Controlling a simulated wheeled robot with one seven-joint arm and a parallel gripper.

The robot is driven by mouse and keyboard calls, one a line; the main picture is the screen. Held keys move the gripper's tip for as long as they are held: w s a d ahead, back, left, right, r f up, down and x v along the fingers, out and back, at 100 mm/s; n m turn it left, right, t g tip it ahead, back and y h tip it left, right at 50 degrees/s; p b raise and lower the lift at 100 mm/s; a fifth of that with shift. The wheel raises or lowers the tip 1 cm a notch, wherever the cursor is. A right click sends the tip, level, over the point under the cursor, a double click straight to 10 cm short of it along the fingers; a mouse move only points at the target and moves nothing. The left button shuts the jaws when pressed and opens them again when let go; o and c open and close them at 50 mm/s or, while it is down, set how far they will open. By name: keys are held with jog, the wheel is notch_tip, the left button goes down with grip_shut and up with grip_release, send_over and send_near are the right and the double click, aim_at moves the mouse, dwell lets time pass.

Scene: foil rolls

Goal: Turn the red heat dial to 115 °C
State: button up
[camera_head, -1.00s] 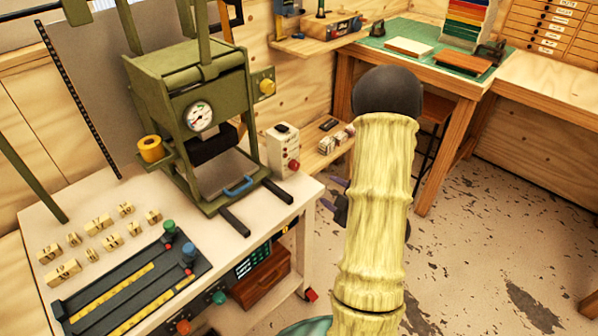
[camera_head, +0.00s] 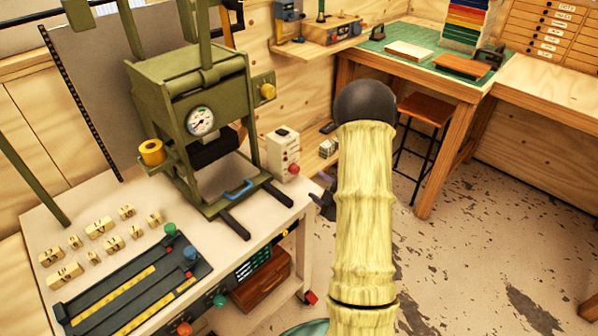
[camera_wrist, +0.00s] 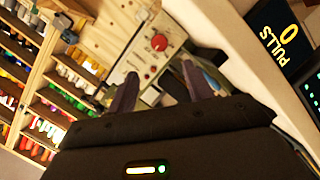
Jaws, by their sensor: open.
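The red dial (camera_head: 293,169) is on the front of a white control box (camera_head: 283,148) beside the green press, on the white bench top. In the wrist view the red dial (camera_wrist: 159,42) shows beyond my fingers, on the box face (camera_wrist: 145,60). Its scale and pointer are too small to read. My gripper (camera_wrist: 160,70) is open and empty, its two fingers apart and pointing toward the box, with the dial between their directions. In the head view my gripper (camera_head: 324,198) is mostly hidden behind my arm, right of the box and apart from the dial.
The green press (camera_head: 190,85) with a round gauge (camera_head: 201,121) stands left of the box. Lettered wooden blocks (camera_head: 98,228) lie on the bench. A counter display (camera_wrist: 285,30) is at right in the wrist view. Open floor (camera_head: 440,250) lies to the right.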

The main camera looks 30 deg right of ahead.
aim_at(297, 171)
jog(key=p+x, duration=0.1)
jog(key=x, duration=1)
jog(key=shift+w+d, duration=0.1)
jog(key=shift+c, duration=0.4)
jog(key=c, duration=0.9)
jog(key=shift+d+m, duration=0.1)
jog(key=shift+m, duration=0.3)
jog(key=shift+d+m+g+y+p, duration=0.1)
jog(key=shift+m+g+y+p, duration=0.3)
jog(key=shift+m, duration=0.5)
jog(key=shift+d+m+g+y+p, duration=0.1)
jog(key=shift+m+g+y+p, duration=0.35)
jog(key=shift+m, duration=0.65)
